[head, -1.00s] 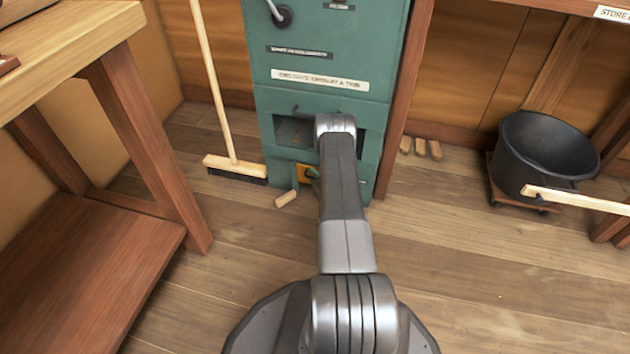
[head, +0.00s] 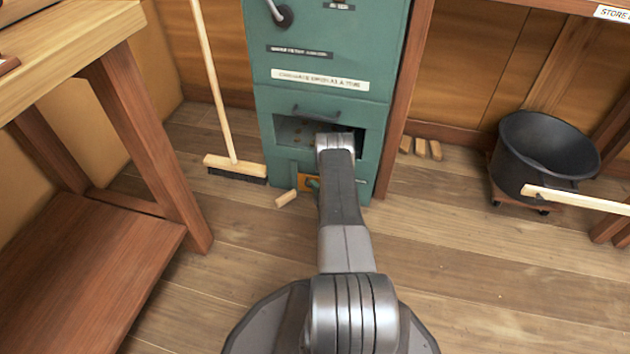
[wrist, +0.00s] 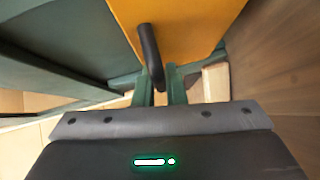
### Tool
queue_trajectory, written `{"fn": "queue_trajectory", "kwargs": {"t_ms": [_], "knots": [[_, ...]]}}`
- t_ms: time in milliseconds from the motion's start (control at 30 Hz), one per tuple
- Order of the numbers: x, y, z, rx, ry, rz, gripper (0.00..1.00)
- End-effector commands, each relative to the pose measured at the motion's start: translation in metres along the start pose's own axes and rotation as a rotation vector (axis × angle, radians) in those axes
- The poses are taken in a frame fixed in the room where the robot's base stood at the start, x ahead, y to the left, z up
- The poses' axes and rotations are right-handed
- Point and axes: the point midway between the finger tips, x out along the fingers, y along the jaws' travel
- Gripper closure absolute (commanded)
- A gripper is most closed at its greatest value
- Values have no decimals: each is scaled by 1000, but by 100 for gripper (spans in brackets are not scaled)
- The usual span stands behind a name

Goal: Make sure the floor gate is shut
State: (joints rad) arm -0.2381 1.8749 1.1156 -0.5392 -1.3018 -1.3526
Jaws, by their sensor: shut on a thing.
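The floor gate appears to be the orange plate (head: 306,182) low on the front of the green cabinet (head: 325,50). In the wrist view the orange plate (wrist: 185,22) fills the top, with a dark bar handle (wrist: 149,48) on it. My gripper (wrist: 160,88) has its green fingers closed around the end of this handle. In the head view my arm covers most of the gripper and part of the plate. Whether the gate is fully shut cannot be told.
A dark opening (head: 290,130) lies above the plate. A small wood block (head: 286,199) lies on the floor beside it. A broom (head: 234,168) leans at left, near a workbench (head: 130,130). A black tub (head: 545,150) stands right.

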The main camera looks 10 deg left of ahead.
Motion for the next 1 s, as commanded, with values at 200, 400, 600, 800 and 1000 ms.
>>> {"fn": "queue_trajectory", "kwargs": {"t_ms": [200, 400, 600, 800, 1000], "knots": [[4, -30, 4, 1, -1, -1, 100], [5, -36, 5, 0, -1, -1, 100], [4, -37, 5, 0, -2, -4, 100], [4, -36, 5, 0, -2, -3, 68], [4, -35, 5, 0, -1, -1, 68]]}}
